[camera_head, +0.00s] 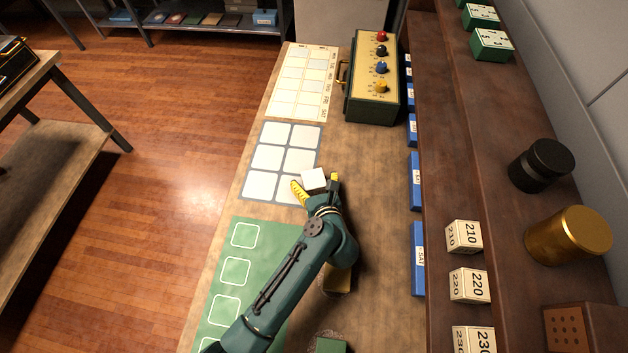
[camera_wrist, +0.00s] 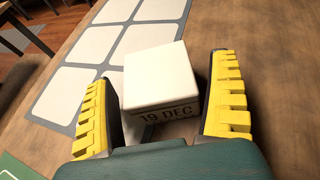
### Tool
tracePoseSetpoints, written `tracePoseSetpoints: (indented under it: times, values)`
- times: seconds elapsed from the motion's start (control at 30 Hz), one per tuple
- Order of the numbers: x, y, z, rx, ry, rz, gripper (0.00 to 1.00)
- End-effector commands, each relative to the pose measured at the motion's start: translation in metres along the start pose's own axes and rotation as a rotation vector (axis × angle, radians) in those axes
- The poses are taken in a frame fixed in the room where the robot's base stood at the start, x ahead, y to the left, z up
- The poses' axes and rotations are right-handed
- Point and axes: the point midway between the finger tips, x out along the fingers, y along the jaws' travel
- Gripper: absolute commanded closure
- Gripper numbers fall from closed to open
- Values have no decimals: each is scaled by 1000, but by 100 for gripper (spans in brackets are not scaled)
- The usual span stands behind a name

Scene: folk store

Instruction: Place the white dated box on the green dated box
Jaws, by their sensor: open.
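The white dated box (camera_head: 314,178) is at the right edge of the blue-grey grid mat. In the wrist view the white dated box (camera_wrist: 158,77) shows "19 DEC" on its near side. My gripper (camera_head: 316,187) is open, with its yellow fingers on either side of the box. In the wrist view a gap shows at the right finger; whether the left finger touches is unclear. A green block (camera_head: 331,345) is cut off by the bottom edge, near my arm; no date on it can be read, so I cannot tell if it is the green dated box.
Green blocks with white marked tops (camera_head: 491,43) stand on the upper right shelf. White numbered blocks (camera_head: 470,284) stand lower on it. A green cabinet with coloured knobs (camera_head: 372,80) stands at the table's back. A green mat (camera_head: 235,240) lies left of my arm.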

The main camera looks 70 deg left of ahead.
Motion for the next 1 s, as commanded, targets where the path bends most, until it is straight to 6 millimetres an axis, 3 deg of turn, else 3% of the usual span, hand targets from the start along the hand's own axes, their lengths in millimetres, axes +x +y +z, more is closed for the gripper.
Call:
tracePoseSetpoints:
  times: [0.3, 0.5, 0.53, 1.0]
  values:
    - [-78, -1, 1, 5, 1, -6, 9]
    - [-110, 0, 0, 4, 1, -3, 9]
    - [-113, 0, 0, 4, 1, -2, 4]
    - [-116, 1, 0, -2, 3, 2, 4]
